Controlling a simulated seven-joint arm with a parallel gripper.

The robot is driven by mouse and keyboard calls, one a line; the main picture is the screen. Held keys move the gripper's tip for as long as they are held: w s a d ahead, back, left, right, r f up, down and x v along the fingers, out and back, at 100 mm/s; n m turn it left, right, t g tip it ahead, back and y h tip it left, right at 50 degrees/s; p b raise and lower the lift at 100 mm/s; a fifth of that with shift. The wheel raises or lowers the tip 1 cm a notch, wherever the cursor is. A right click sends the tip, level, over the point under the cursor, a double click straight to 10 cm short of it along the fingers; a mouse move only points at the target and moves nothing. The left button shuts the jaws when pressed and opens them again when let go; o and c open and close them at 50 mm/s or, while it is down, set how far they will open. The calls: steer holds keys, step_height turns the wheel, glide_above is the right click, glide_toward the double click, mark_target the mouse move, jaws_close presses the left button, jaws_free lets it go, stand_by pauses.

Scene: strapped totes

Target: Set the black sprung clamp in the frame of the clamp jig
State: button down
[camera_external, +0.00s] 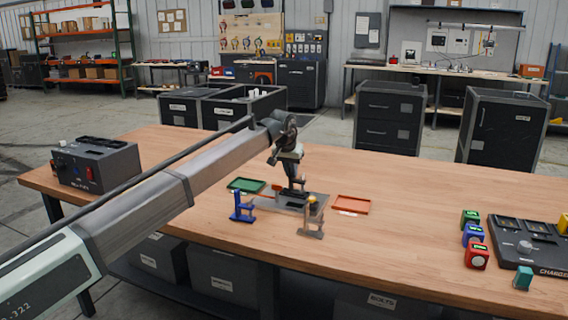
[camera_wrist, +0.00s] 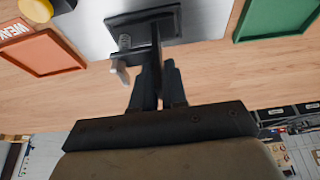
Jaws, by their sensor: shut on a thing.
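My gripper (camera_wrist: 158,68) is shut on the black sprung clamp (camera_wrist: 156,42), gripping its upright part. In the external view my gripper (camera_external: 297,183) points down over the clamp jig (camera_external: 318,200), a grey plate on the table. A dark rectangular base or frame (camera_wrist: 170,22) shows at the clamp's far end, over the jig's pale plate (camera_wrist: 92,12) in the wrist view. I cannot tell whether the clamp sits inside the frame or just above it. A blue clamp (camera_external: 240,209) and a grey-brown clamp (camera_external: 311,222) stand in front of the jig.
A green tray (camera_external: 246,185) lies left of the jig and an orange-red tray (camera_external: 351,204) right of it. A yellow knob (camera_wrist: 37,9) is on the jig side. A grey box (camera_external: 97,165) stands far left; a charger (camera_external: 528,246) and coloured blocks (camera_external: 476,255) far right.

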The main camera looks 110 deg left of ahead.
steer(key=c, duration=0.7)
jaws_free()
steer(key=shift+r, duration=0.15)
steer(key=shift+r, duration=4.4)
